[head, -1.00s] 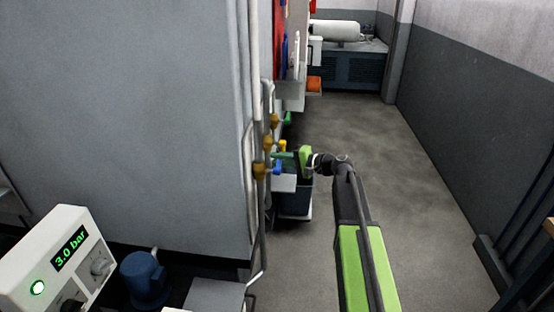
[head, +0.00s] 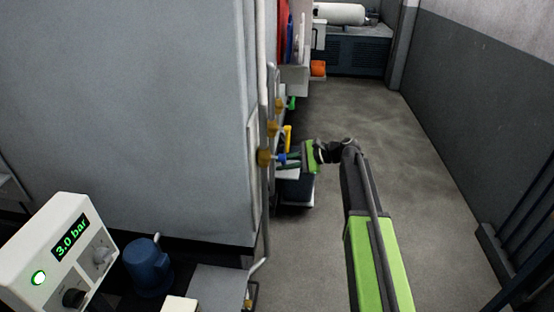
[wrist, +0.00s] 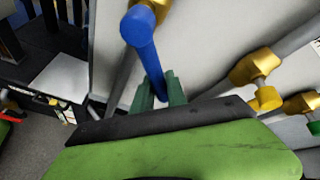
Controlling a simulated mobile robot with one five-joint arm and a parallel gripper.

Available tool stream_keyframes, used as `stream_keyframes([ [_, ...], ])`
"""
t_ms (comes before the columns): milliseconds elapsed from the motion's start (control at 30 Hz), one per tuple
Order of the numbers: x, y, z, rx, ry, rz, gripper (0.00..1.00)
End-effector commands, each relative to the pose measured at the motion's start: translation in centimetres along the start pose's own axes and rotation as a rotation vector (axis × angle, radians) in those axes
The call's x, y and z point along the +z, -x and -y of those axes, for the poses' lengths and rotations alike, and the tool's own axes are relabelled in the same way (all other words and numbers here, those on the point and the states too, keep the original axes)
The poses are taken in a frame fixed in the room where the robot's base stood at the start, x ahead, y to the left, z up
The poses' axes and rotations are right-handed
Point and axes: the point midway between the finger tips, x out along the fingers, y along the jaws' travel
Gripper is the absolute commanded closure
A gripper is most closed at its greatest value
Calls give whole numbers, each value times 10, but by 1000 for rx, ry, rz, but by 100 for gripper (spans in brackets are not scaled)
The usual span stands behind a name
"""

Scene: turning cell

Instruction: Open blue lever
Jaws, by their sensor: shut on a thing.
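The blue lever (wrist: 142,42) sits on a brass valve at the top of the wrist view. Its handle runs down between the green fingers of my gripper (wrist: 159,92), which is shut on it. In the head view my gripper (head: 291,160) reaches left to the blue lever (head: 281,158), beside the brass valve (head: 265,157) on the grey pipe. The lever's far end is partly hidden by the fingers.
A yellow lever (wrist: 267,97) on another brass valve is to the right in the wrist view, and a green lever (wrist: 314,127) is beyond it. A display box (head: 58,245) reads 3.0 bar. The floor (head: 400,170) to the right is clear.

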Motion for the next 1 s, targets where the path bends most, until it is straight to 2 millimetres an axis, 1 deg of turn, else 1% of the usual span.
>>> stream_keyframes([
  [67,-3,0,-5,25,-68,10,100],
  [500,10,-6,-34,176,-416,91,100],
  [733,18,-7,-42,228,-541,119,100],
  [1000,24,-7,-46,259,-614,138,100],
])
